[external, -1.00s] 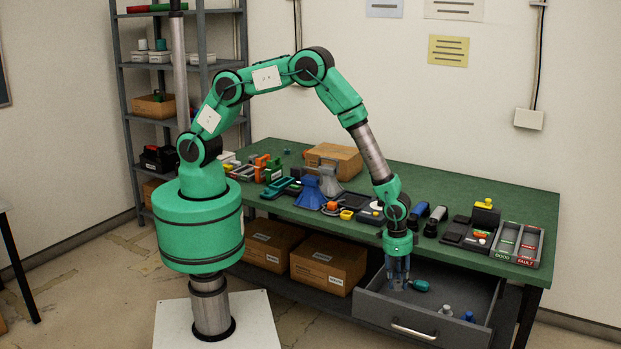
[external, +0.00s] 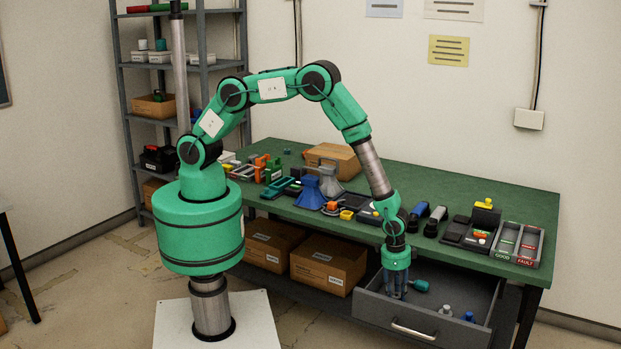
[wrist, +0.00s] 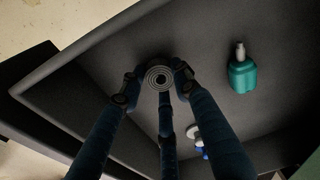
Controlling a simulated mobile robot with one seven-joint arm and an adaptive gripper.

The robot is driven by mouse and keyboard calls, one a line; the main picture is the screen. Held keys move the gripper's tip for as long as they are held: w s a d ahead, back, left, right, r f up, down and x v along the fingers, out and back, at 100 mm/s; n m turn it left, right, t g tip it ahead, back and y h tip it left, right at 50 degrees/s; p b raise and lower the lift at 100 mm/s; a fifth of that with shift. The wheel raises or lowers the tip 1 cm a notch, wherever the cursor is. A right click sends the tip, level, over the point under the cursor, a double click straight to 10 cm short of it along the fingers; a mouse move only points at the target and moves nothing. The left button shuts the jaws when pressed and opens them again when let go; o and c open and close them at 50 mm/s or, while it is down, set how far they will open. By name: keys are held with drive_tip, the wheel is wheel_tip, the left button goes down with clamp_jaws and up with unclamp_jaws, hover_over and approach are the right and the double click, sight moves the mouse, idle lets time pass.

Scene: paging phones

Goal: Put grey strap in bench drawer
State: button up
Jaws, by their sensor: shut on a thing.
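My gripper (external: 396,292) points down inside the open bench drawer (external: 375,311), near its left side. In the wrist view my gripper's fingers (wrist: 160,82) close around a small round grey coil with ringed edges, which I take to be the grey strap (wrist: 160,76). The coil sits between the fingertips, seen end-on over the dark drawer floor (wrist: 200,50). I cannot tell whether it touches the floor. The strap is hidden by the fingers in the external view.
A teal bottle-like item (external: 420,285) lies in the drawer just right of my gripper, also in the wrist view (wrist: 242,74). A grey item (external: 446,310) and a blue item (external: 469,316) stand near the drawer front. The green bench top (external: 510,205) overhangs the drawer's back.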

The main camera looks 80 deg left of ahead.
sight(393, 295)
idle(0.3)
drive_tip(key=o, duration=0.8)
drive_tip(key=shift+f, duration=0.1)
drive_tip(key=shift+r, duration=0.2)
drive_tip(key=r, duration=0.4)
drive_tip(key=r+p, duration=0.1)
drive_tip(key=r, duration=0.3)
drive_tip(key=s+r, duration=0.1)
drive_tip(key=r, duration=0.2)
drive_tip(key=shift+a+r+p, duration=0.25)
drive_tip(key=shift+r+p, duration=0.15)
